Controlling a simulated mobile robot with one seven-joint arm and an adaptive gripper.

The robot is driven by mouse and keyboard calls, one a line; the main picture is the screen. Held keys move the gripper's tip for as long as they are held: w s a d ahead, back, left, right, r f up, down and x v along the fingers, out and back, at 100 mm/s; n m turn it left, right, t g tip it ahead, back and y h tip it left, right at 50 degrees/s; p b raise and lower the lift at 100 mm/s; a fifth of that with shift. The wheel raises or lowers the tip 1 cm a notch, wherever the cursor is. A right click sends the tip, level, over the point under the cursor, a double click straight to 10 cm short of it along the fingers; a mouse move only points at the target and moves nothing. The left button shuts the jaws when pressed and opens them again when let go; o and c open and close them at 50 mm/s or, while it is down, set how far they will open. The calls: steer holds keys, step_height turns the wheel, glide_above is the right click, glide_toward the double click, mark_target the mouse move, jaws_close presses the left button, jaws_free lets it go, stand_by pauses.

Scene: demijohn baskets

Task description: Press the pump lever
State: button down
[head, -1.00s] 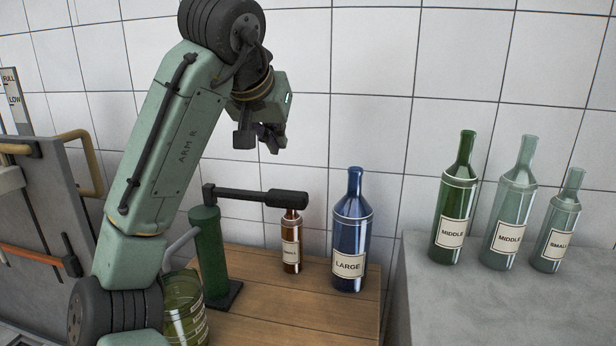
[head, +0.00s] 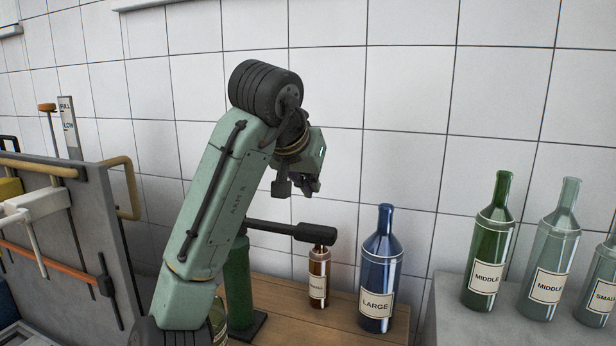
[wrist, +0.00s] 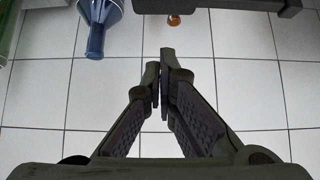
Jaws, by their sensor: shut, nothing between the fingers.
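The pump has a dark green upright body (head: 238,290) on a black foot on the wooden bench. Its black lever (head: 290,230) sticks out to the right, roughly level, ending in a thick grip above a small brown bottle (head: 319,277). My gripper (head: 308,188) is above the lever's grip, apart from it, and looks shut and empty. In the wrist view my gripper's fingertips (wrist: 161,92) are together, and the dark lever (wrist: 225,6) shows at the top edge. My arm hides part of the pump body and of the glass vessel beside it.
A blue bottle labelled LARGE (head: 380,270) stands right of the brown bottle on the wooden bench (head: 300,322). Green bottles, one labelled MIDDLE (head: 488,245), stand on a grey ledge at the right. A grey panel with a tan handle (head: 128,190) is at the left. The tiled wall is behind.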

mark_target(317, 230)
steer(key=p+x, duration=0.1)
steer(key=x, duration=0.4)
steer(key=shift+w+f, duration=0.2)
step_height(317, 230, down, 2)
steer(key=shift+s+f, duration=0.1)
steer(key=shift+f, duration=0.15)
steer(key=shift+f+p, duration=0.3)
steer(key=shift+f, duration=0.4)
